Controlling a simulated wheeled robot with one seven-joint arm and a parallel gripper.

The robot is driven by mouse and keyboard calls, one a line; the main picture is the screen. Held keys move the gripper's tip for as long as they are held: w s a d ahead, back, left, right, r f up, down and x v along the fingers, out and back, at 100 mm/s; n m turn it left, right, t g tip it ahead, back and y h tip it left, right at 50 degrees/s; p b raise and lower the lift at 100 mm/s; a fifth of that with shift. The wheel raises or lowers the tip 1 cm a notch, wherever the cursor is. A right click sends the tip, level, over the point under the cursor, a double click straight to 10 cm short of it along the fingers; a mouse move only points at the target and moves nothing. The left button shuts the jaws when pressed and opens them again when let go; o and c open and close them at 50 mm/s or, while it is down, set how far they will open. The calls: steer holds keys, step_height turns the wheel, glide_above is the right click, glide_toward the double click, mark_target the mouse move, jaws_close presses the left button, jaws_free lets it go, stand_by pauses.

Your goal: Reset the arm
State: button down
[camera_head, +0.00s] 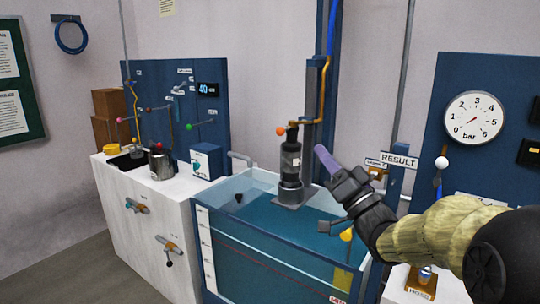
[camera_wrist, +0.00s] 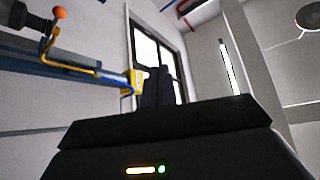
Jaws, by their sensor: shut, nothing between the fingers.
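My arm reaches in from the right of the head view, and my gripper (camera_head: 322,157) points up and to the left, in front of the water tank. Its purple fingers are together with nothing between them. In the wrist view the dark fingers (camera_wrist: 157,85) stand close together above the black gripper body. Behind and left of the gripper in the head view, a dark pump (camera_head: 291,160) stands upright on a grey base at the tank's back edge. I see a gap in the picture between the gripper and the pump.
The water tank (camera_head: 205,255) fills the middle. A white counter (camera_head: 150,225) with a metal jug (camera_head: 161,165) stands left. A blue panel with a pressure gauge (camera_head: 473,117) is at right, beside a RESULT sign (camera_head: 398,160). An orange ball (camera_wrist: 60,13) shows in the wrist view.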

steer(key=d+f+m+g+h+b, duration=0.25)
steer(key=f+h, duration=0.35)
steer(key=f, duration=0.7)
steer(key=d+f+m+g+h+b, duration=0.1)
steer(key=f+g+h+b, duration=0.2)
steer(key=f+h, duration=0.7)
steer(key=s+f+n+g+y+b, duration=0.25)
steer(key=s+f+g+b, duration=0.25)
steer(key=s+f+g, duration=1.2)
steer(key=s+r+t+p, duration=0.3)
steer(key=r+t+p, duration=0.2)
steer(key=r+p, duration=1.5)
steer(key=h+p, duration=0.1)
steer(key=p, duration=0.6)
steer(key=shift+r, duration=0.2)
steer(key=shift+s+d, duration=0.1)
